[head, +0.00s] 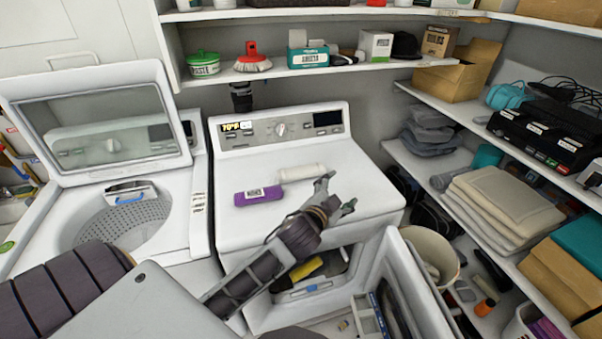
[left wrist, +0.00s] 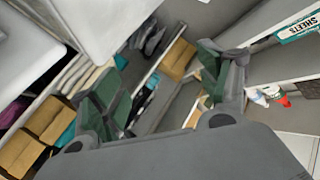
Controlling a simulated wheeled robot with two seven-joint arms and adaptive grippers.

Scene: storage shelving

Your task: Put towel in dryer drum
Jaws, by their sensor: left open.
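The front-loading dryer (head: 360,190) stands in the middle of the head view. Its door (head: 412,285) hangs open to the right. The drum opening (head: 340,262) is low in its front, partly hidden by my left arm; something yellow and something blue show inside. My left gripper (head: 335,197) is open and empty, above the dryer's front right edge. Folded beige towels (head: 508,200) lie stacked on the right shelf. Grey folded cloths (head: 430,132) lie on the shelf behind them. I cannot tell which one is the task's towel. My right gripper is not in view.
A purple roll (head: 258,196) and a white roll (head: 302,172) lie on the dryer top. An open top-loading washer (head: 172,205) stands left. A cream bucket (head: 440,250) stands beside the dryer door. Boxes and black devices (head: 540,128) crowd the right shelves.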

